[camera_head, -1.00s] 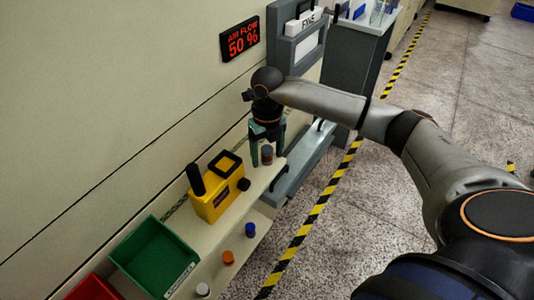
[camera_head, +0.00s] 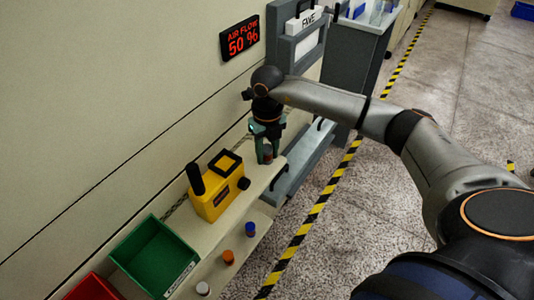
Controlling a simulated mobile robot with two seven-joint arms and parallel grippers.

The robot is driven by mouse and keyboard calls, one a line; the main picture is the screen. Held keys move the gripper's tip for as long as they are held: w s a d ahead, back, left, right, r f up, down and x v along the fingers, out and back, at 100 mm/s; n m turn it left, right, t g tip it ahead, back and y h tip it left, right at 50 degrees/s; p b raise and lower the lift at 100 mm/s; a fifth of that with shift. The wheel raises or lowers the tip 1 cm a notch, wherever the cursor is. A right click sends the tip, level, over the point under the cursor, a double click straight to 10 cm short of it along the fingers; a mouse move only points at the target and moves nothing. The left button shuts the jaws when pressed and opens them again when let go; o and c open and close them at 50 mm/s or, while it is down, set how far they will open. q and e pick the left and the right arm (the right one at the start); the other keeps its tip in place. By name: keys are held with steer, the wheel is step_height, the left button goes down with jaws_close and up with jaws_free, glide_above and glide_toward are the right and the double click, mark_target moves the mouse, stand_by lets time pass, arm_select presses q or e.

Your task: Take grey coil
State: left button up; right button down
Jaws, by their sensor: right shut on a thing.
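The grey coil (camera_head: 267,152) stands at the far right end of the shelf (camera_head: 240,207), small and partly hidden by the fingers. A reddish-brown part shows at its lower end. My right gripper (camera_head: 267,154) reaches down over it from above, with its green fingers shut on the coil. My left gripper is not in view.
A yellow device (camera_head: 218,190) with a black handle stands left of the gripper. A green bin (camera_head: 155,255) and a red bin (camera_head: 92,289) are further left. Blue (camera_head: 250,229), orange (camera_head: 228,257) and white (camera_head: 203,289) coils stand along a lower ledge.

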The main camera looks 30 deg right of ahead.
mark_target(270, 149)
steer(key=shift+r, duration=0.1)
steer(key=shift+s+d+r+b, duration=0.15)
steer(key=shift+r+b, duration=0.15)
steer(key=shift+r, duration=0.2)
step_height(270, 149, up, 6)
steer(key=shift+s+r+b, duration=0.1)
steer(key=shift+b, duration=0.35)
steer(key=s+d+b, duration=0.2)
steer(key=s+d, duration=0.1)
steer(key=s, duration=0.6)
steer(key=s+d+b, duration=0.2)
steer(key=s+d, duration=0.2)
steer(key=s, duration=0.5)
steer(key=shift+d, duration=0.15)
